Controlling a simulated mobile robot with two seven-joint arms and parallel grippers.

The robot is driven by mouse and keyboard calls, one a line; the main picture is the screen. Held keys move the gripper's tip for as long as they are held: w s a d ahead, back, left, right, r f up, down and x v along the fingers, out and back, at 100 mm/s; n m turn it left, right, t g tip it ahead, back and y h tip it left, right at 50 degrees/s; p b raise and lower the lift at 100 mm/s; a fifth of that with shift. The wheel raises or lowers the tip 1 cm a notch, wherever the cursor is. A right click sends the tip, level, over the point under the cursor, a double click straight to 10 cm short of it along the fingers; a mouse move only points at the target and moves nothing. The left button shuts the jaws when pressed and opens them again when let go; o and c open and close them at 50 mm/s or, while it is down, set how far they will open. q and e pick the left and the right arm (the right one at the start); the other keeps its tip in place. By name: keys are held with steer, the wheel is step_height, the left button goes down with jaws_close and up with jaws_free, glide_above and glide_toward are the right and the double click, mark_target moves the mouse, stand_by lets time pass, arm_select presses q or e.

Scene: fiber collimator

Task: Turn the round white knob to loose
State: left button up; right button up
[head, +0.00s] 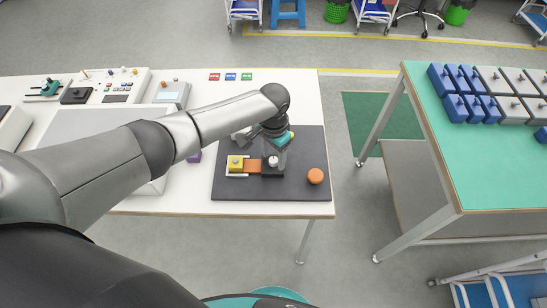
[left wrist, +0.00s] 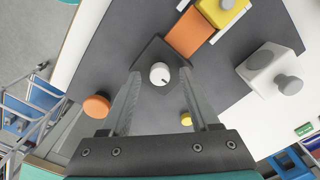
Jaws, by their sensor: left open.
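The round white knob (left wrist: 160,73) sits on a black block (left wrist: 158,55) in the left wrist view, with a small dark mark on its face. The knob also shows in the head view (head: 273,160). My left gripper (left wrist: 162,78) is open, with one finger on each side of the knob. I cannot tell whether the fingers touch it. In the head view my left gripper (head: 277,143) hangs over the black block on the dark mat. My right gripper is not in view.
The dark mat (head: 227,190) lies on the white table. On it are a yellow block (head: 235,164) with an orange piece, an orange round knob (head: 315,176) and a white block with a grey knob (left wrist: 268,70). A green-topped table stands at right.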

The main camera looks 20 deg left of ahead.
arm_select(q)
steer(key=shift+f, duration=0.25)
jaws_close()
stand_by(0.4)
